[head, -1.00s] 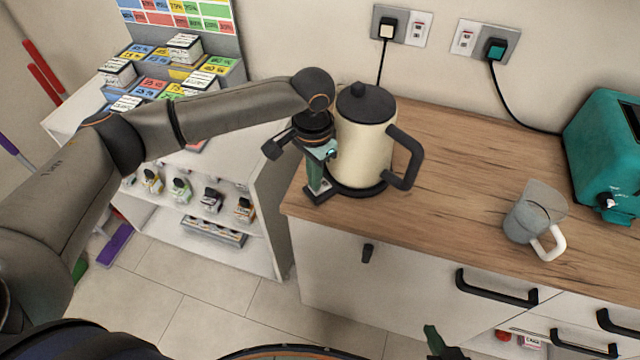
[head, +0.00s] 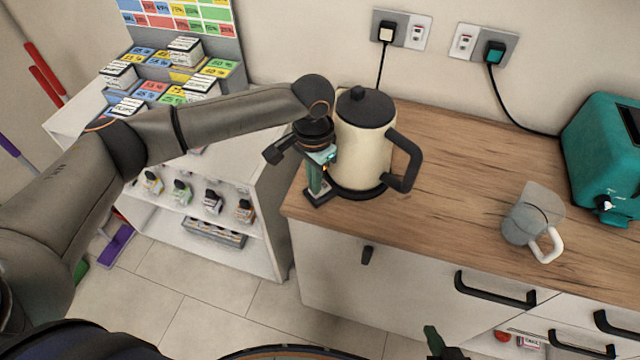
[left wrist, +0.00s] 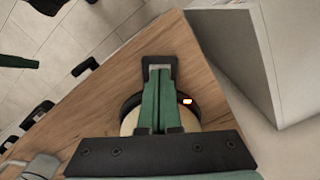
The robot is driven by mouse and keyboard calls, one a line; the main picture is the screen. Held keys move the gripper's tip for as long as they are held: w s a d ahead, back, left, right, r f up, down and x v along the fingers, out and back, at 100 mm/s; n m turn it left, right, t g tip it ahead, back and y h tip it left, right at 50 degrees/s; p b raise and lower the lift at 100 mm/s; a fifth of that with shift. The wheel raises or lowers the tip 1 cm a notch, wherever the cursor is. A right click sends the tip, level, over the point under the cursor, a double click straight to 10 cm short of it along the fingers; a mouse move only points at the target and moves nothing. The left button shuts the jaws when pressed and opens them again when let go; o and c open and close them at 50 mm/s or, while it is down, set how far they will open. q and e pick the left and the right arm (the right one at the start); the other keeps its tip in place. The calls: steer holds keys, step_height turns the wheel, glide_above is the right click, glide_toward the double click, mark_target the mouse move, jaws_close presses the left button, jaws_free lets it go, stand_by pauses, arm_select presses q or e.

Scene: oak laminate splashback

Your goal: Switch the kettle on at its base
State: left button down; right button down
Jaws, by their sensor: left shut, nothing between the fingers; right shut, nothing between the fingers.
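A cream kettle (head: 362,145) with a black lid and black handle stands upright on its dark round base (head: 360,193) at the left end of the counter. In the left wrist view the kettle (left wrist: 130,122) is mostly hidden behind my gripper. A dark block with a grey top (left wrist: 159,62) juts out from the base (left wrist: 128,103). My left gripper (head: 318,188) is shut and empty, pointing down in front of the kettle, its green fingertips over this block; contact cannot be told. My right gripper (head: 433,342) is partly visible at the bottom edge, shut.
A clear jug (head: 525,215) with a white handle and a teal toaster (head: 605,150) stand to the right on the wooden counter (head: 455,170). The counter between kettle and jug is free. A white shelf unit (head: 262,225) with small goods stands at the left.

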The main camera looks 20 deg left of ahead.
arm_select(q)
step_height(320, 180, up, 2)
steer(key=shift+r+p, duration=0.1)
steer(key=shift+p, duration=0.95)
steer(key=shift+r+p, duration=0.85)
steer(key=shift+r, duration=1.2)
